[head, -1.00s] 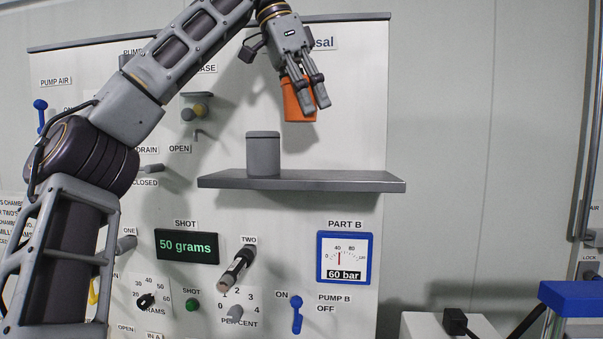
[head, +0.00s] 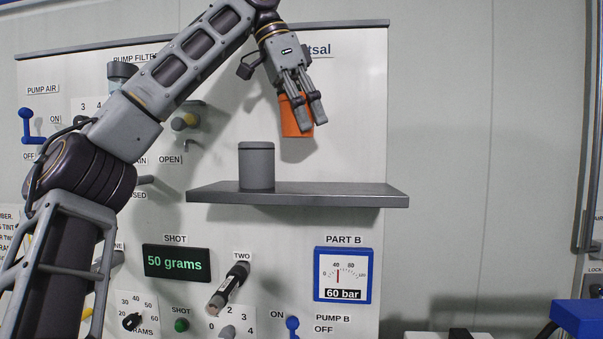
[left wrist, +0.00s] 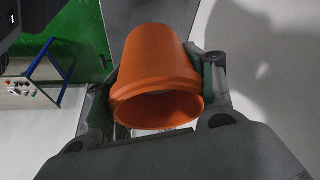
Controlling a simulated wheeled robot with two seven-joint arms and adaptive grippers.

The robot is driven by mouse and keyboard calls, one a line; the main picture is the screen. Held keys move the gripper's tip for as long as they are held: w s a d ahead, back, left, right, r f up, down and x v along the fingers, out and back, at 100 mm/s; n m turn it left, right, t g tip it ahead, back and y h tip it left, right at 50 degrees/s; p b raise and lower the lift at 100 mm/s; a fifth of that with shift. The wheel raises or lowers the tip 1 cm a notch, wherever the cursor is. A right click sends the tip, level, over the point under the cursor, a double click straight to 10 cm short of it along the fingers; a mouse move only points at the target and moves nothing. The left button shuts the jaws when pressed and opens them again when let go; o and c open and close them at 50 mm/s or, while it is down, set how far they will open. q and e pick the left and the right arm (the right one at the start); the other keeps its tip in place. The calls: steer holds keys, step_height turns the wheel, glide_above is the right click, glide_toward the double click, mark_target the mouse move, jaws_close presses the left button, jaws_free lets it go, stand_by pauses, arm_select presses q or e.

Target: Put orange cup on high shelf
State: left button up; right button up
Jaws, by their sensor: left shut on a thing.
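The orange cup (head: 295,118) is held in my left gripper (head: 303,105), above the right half of the grey shelf (head: 330,192). There is a clear gap between the cup's bottom and the shelf. In the left wrist view the orange cup (left wrist: 160,70) lies between the two fingers, with its open rim towards the camera. The fingers hide part of the cup in the head view. My right gripper is not in view.
A grey cup-like container (head: 257,168) stands on the left part of the shelf. The right part of the shelf is bare. Below are a shot display (head: 177,262), a pressure gauge (head: 343,273) and a jutting handle (head: 230,286).

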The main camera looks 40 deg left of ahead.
mark_target(282, 112)
arm_select(q)
steer(key=shift+f, duration=2.75)
steer(key=shift+f, duration=0.1)
steer(key=shift+f, duration=1.75)
steer(key=shift+s+f, duration=0.1)
steer(key=o, duration=1.2)
steer(key=shift+a+r, duration=0.1)
steer(key=shift+r, duration=0.3)
steer(key=shift+v, duration=5.65)
